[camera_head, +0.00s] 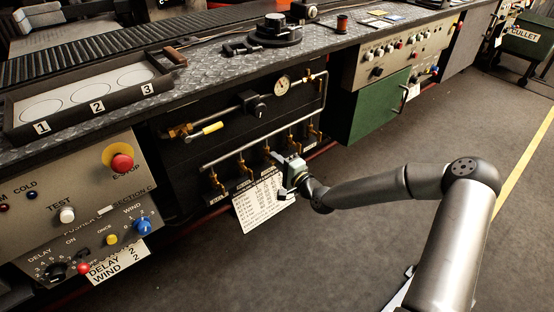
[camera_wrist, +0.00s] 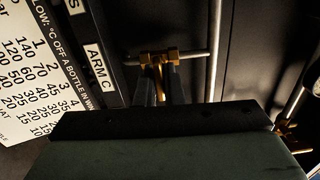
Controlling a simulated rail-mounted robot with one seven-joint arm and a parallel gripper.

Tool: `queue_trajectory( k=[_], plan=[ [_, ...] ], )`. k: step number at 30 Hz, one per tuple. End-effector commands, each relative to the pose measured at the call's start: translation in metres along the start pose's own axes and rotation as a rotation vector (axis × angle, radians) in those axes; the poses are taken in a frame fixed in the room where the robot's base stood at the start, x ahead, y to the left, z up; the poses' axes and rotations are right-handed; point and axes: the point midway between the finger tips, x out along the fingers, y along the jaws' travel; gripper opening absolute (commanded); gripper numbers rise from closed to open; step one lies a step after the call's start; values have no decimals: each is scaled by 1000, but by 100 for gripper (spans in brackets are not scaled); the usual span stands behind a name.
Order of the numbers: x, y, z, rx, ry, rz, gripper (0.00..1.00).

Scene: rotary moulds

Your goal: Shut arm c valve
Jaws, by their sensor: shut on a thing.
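The arm C valve (camera_wrist: 158,58) is a small brass fitting on a thin grey pipe, beside a white label reading ARM C (camera_wrist: 97,66) in the wrist view. My gripper (camera_wrist: 159,86) has its two dark fingers on either side of the brass handle of this valve and is shut on it. In the head view my gripper (camera_head: 283,163) reaches the row of brass valves under the pipe on the black panel. It hides part of the valve it holds. The handle's exact angle is hard to tell.
A printed table card (camera_head: 260,205) hangs just below the valves, close to my gripper. A brass valve (camera_head: 216,183) stands further left in the row. Above are a pressure gauge (camera_head: 283,83) and a yellow-handled lever (camera_head: 207,131). The floor (camera_head: 330,260) in front is clear.

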Motion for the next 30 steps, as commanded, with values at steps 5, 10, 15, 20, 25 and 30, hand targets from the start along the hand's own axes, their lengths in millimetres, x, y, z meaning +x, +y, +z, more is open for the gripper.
queue_trajectory(
  k=[5, 10, 15, 20, 25, 30],
  plan=[
    [-1, 1, 0, 35, 0, 2, 0],
    [-1, 1, 0, 44, 0, 2, 0],
    [-1, 2, 0, 44, 1, 3, 0],
    [-1, 2, 0, 43, 1, 3, 23],
    [0, 1, 0, 42, 1, 2, 29],
    [-2, 1, 0, 41, 1, 2, 29]
  ],
)
